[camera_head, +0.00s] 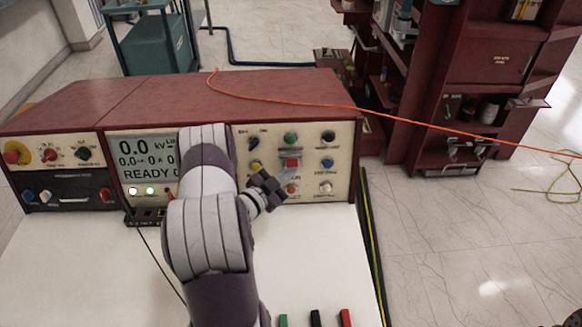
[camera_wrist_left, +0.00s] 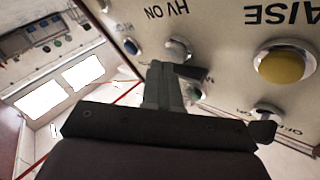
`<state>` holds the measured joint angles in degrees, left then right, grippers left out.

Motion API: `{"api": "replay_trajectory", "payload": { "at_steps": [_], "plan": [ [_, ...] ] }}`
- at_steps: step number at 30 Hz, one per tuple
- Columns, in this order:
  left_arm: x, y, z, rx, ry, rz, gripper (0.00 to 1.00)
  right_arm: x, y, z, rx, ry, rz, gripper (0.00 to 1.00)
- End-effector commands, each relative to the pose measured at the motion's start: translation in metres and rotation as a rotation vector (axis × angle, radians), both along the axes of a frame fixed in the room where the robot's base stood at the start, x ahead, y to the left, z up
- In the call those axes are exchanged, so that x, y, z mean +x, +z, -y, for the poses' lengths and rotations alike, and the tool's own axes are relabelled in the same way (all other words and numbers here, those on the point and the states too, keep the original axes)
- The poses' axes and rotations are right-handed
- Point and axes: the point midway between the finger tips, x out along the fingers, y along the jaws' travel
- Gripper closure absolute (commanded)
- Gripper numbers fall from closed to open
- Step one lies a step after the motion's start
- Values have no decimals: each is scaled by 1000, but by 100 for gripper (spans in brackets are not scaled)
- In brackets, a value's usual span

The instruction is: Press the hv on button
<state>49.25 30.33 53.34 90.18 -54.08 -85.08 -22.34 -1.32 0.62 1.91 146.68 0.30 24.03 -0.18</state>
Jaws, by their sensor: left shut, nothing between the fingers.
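The red button (camera_head: 292,163), in a pale surround, sits on the cream control panel; the lettering under it is partly unreadable in the head view. My right gripper is out of view.
Nearby are a green button (camera_head: 291,139), a yellow button (camera_head: 255,166), a blue button (camera_head: 327,163) and an orange button (camera_head: 292,188). The display (camera_head: 148,157) reads 0.0 kV and READY. An orange cable (camera_head: 260,98) crosses the console top. The white worktop (camera_head: 310,255) is mostly clear.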

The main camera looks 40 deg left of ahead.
Motion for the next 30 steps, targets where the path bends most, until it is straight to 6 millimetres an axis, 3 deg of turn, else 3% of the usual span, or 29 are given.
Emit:
{"api": "replay_trajectory", "payload": {
  "at_steps": [30],
  "plan": [
    [7,-3,-5,-1,0,-1,100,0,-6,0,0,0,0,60]
  ]
}}
